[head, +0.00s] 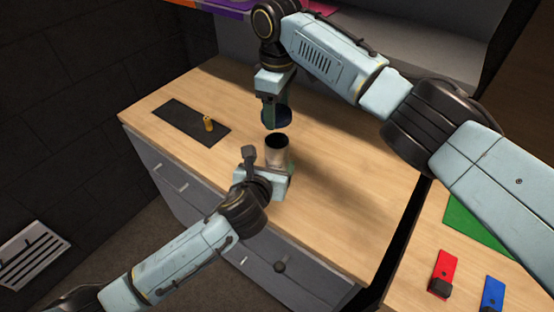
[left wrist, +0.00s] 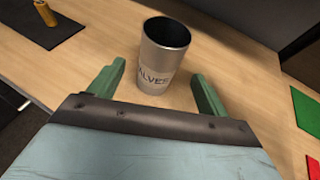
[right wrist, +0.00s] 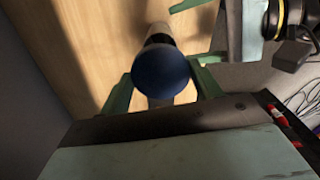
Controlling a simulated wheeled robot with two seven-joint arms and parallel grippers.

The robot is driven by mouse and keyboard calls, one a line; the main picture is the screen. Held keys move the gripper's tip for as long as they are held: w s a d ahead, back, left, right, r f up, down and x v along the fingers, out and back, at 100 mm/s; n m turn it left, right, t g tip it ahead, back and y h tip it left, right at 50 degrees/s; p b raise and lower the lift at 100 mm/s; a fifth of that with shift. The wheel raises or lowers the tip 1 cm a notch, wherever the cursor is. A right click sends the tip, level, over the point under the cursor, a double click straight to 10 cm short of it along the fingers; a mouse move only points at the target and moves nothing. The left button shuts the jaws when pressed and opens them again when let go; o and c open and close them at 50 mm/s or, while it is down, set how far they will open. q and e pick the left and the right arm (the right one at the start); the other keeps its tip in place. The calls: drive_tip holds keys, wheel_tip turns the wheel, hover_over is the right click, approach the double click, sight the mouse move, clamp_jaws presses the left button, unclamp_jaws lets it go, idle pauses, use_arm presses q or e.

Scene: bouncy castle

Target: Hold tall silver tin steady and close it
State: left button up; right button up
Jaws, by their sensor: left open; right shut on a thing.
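The tall silver tin (head: 277,152) stands upright and uncovered on the wooden counter, its dark inside showing. In the left wrist view the tin (left wrist: 161,58) bears lettering that reads roughly "ALVES". My right gripper (head: 276,112) is above the tin, shut on a round dark blue lid (head: 278,119). In the right wrist view the lid (right wrist: 160,75) sits between the green fingertips and partly hides the tin (right wrist: 158,32) below.
A dark mat (head: 190,122) with a small golden cylinder (head: 208,124) lies at the counter's left. A red piece (head: 443,272), a blue piece (head: 493,292) and a green sheet (head: 475,222) lie on another surface at right. The counter right of the tin is clear.

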use_arm(q)
drive_tip(key=shift+x, duration=3.4)
drive_tip(key=c, duration=1.5)
drive_tip(key=shift+o, duration=0.2)
use_arm(e)
hover_over(278, 134)
drive_tip(key=s, duration=0.3)
drive_tip(key=shift+w+f, duration=0.15)
drive_tip(key=shift+f, duration=2.35)
drive_tip(key=shift+f, duration=0.1)
drive_tip(key=shift+f, duration=0.8)
drive_tip(key=shift+f, duration=0.4)
drive_tip(key=shift+f, duration=0.15)
